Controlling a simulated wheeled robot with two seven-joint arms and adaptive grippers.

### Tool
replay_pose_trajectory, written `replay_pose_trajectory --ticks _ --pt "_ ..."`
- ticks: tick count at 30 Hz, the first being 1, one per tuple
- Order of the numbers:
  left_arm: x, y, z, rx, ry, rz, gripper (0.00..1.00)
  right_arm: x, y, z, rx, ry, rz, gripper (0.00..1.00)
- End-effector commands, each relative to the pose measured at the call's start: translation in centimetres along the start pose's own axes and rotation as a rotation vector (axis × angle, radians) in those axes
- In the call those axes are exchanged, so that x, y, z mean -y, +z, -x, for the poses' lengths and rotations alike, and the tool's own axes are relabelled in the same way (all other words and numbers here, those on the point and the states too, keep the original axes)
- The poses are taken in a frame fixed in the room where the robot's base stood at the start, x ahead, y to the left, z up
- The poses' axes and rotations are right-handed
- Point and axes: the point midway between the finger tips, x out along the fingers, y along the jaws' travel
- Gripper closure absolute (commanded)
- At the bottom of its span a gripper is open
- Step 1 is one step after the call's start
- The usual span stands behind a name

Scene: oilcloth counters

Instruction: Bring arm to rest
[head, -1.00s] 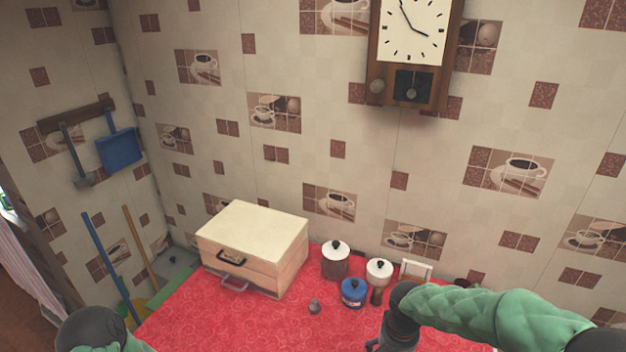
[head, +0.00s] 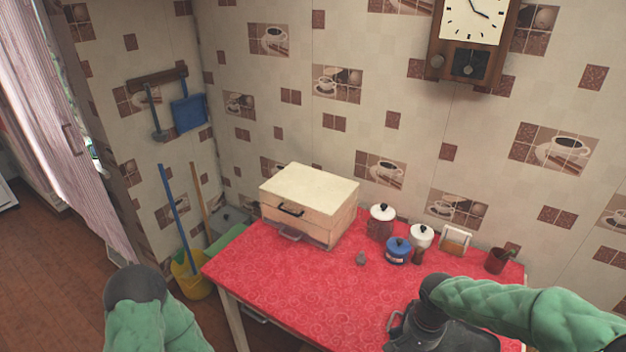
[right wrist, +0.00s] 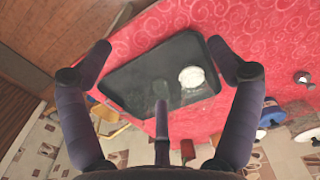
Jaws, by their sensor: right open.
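My right arm comes in from the right in the head view, with its dark gripper (head: 397,326) low over the red counter. In the right wrist view the right gripper (right wrist: 160,62) has its fingers spread wide, with nothing between them. Beyond the fingers a dark rectangular tray (right wrist: 135,88) lies on the red cloth, with a round whitish thing (right wrist: 192,77) on it. My left arm shows only as a green sleeve and dark joint at the lower left of the head view; its gripper is out of frame.
On the red counter (head: 290,290) stand a cream box (head: 305,205), a white-lidded jar (head: 381,222), a blue pot (head: 398,251), a white-lidded canister (head: 421,238) and a dark red cup (head: 497,261). A yellow bucket (head: 192,280) stands on the floor left of the counter. The counter's front left is clear.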

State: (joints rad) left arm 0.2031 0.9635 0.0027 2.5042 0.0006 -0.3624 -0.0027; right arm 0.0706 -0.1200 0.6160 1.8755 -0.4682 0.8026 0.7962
Motion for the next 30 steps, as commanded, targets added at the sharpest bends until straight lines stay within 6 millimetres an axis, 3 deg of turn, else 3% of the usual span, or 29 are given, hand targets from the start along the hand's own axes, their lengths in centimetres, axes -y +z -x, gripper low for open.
replay_pose_trajectory --ticks 14,20,30 --pt "0.0 -0.1 0.0 -0.001 0.0 0.0 0.08 2.9 2.1 -5.4 0.062 -0.095 0.1 0.1" --pt "0.0 -0.1 0.0 -0.001 0.0 -0.001 0.08 4.8 4.2 -9.6 0.1 -0.167 0.164 0.1" --pt "0.0 -0.1 0.0 -0.001 0.0 0.0 0.08 7.2 9.9 -18.0 0.128 -0.295 0.255 0.1"
